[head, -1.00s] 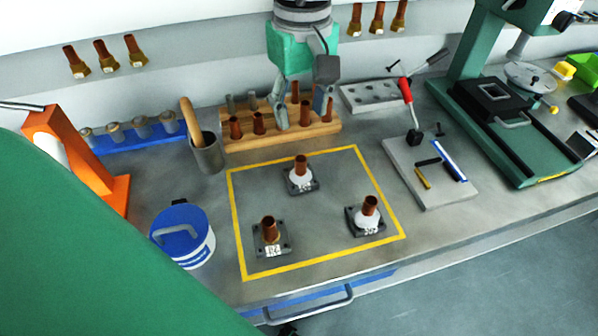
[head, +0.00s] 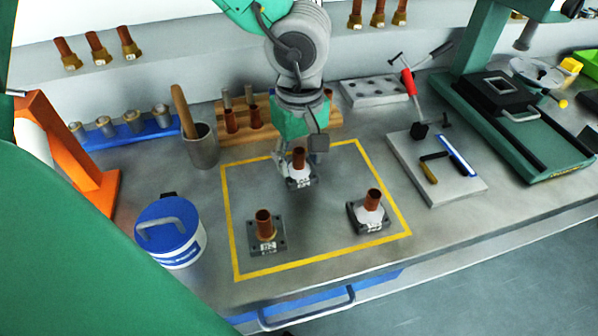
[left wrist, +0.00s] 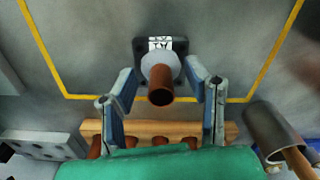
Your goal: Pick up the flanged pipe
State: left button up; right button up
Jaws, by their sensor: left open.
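Three copper pipes stand upright on dark square bases inside a yellow outline on the bench. The rear pipe (head: 298,158) and the right pipe (head: 373,199) have white collars; the front-left pipe (head: 264,225) has a copper-coloured one. I cannot tell which one the task names. My left gripper (head: 299,157) is open, pointing down at the rear pipe. In the left wrist view the rear pipe (left wrist: 160,92) stands between the spread fingers of my left gripper (left wrist: 160,72), with visible gaps on both sides. My right gripper is not in view.
A wooden rack (head: 240,127) with copper pipes stands behind the outline. A grey cup (head: 202,147) and a blue-lidded tub (head: 171,232) are to the left. A grey plate with tools (head: 437,180) and a green press (head: 500,125) are to the right.

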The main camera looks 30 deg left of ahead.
pick_arm(q)
jog(key=shift+d+f, duration=0.1)
jog(key=shift+f, duration=0.15)
grip_shut()
jog(key=shift+r, duration=0.1)
